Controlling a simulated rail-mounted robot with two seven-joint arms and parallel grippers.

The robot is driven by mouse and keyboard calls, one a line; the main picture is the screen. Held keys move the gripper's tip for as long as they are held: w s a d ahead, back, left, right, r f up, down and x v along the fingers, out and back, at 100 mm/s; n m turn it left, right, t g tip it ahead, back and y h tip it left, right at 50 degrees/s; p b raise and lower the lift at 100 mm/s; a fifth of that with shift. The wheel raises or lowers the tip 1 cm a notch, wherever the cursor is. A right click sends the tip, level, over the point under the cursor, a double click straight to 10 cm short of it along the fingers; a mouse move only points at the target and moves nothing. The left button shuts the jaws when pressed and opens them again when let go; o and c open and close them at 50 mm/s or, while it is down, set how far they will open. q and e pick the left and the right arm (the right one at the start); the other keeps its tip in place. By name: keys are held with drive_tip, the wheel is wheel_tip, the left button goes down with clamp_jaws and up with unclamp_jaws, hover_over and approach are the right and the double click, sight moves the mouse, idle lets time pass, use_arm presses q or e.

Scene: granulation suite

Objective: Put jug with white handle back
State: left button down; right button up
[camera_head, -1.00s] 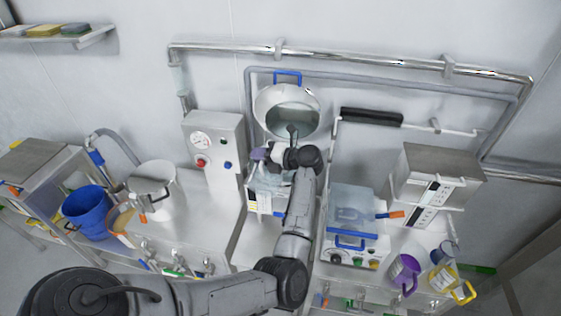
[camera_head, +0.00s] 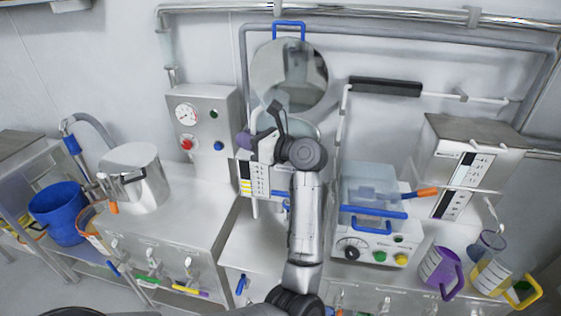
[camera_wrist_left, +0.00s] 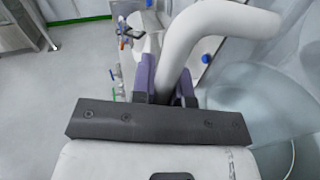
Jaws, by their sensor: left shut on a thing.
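My left gripper (camera_head: 258,142) is in front of the machine at the middle of the head view. In the left wrist view, its purple fingers (camera_wrist_left: 164,80) are shut on a thick white curved handle (camera_wrist_left: 195,38). A pale translucent body, apparently the jug with the white handle (camera_wrist_left: 262,98), shows to the right of the fingers. In the head view my arm hides most of the jug, so its tilt and contents cannot be told. My right gripper is not in view.
A purple-handled jug (camera_head: 437,265) and a yellow-handled jug (camera_head: 490,275) stand at the right. A clear box (camera_head: 368,184) sits on a control unit left of them. A steel pot (camera_head: 140,180) and blue bucket (camera_head: 60,212) are at left. A round steel lid (camera_head: 288,72) is behind my gripper.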

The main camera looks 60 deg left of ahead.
use_arm(q)
drive_tip(key=shift+s+d+f+n+b, duration=0.15)
drive_tip(key=shift+f+n+b, duration=0.15)
drive_tip(key=shift+f+n, duration=0.1)
drive_tip(key=shift+s+d+f+n+b, duration=0.1)
drive_tip(key=shift+d+f+n+b, duration=0.05)
drive_tip(key=shift+f+n+b, duration=0.15)
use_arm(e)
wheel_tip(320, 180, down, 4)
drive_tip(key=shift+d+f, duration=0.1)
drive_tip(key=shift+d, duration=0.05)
use_arm(q)
drive_tip(key=shift+f, duration=0.1)
